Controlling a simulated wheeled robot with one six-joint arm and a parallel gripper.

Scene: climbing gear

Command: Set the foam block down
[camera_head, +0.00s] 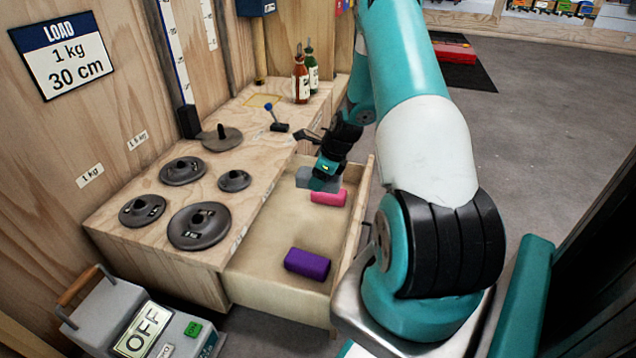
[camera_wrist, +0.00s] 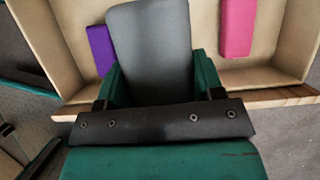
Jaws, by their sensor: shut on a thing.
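A grey foam block (camera_wrist: 152,45) is held between the green fingers of my gripper (camera_wrist: 158,85) in the wrist view, and it covers part of the drawer behind it. In the head view the grey block shows at the far end of the open drawer (camera_head: 285,228), just under my gripper (camera_head: 322,180). I cannot tell whether the block touches the drawer floor. A pink block (camera_head: 328,197) lies in the drawer close to the grey one. A purple block (camera_head: 307,263) lies near the drawer's front end.
The wooden bench (camera_head: 120,225) beside the drawer carries several dark weight discs (camera_head: 199,226), a small lever (camera_head: 275,118) and two bottles (camera_head: 301,80). A grey box marked OFF (camera_head: 138,325) stands at lower left. The drawer floor between the pink and purple blocks is clear.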

